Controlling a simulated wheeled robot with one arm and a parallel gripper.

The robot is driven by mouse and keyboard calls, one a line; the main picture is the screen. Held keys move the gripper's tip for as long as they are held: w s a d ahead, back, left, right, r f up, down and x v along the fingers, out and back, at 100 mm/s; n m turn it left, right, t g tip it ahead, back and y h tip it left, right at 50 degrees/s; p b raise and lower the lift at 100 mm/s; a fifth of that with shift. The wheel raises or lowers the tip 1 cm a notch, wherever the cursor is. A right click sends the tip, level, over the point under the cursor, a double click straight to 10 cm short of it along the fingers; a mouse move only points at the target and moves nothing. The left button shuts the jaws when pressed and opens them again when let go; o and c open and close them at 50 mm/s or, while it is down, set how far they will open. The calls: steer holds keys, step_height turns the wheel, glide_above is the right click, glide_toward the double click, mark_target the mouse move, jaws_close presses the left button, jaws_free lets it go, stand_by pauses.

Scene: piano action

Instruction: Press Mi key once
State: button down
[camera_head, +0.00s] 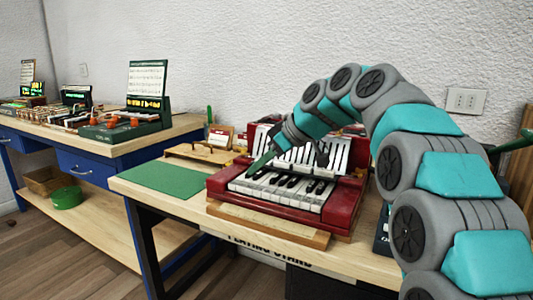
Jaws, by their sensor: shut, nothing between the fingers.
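A small red piano (338,216) stands on the wooden table, with a row of white and black keys (310,198) facing the front. No key labels can be read, so I cannot tell the Mi key by name. My arm reaches in from the right, over the piano. My gripper (252,172) is shut and empty, pointing down and left. Its narrow green tip is above the left end of the keyboard, close to the back of the white keys. I cannot tell whether it touches a key.
A green mat (163,178) lies on the table left of the piano. A wooden strip (268,226) lies in front of it. Behind are a wooden tray (205,152) and a red piece with white bars. Another table with a green music device (122,130) stands at left.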

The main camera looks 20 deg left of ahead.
mark_target(251, 186)
steer(key=shift+f, duration=1.4)
steer(key=shift+f+b, duration=0.5)
steer(key=shift+b, duration=0.25)
steer(key=shift+r, duration=0.95)
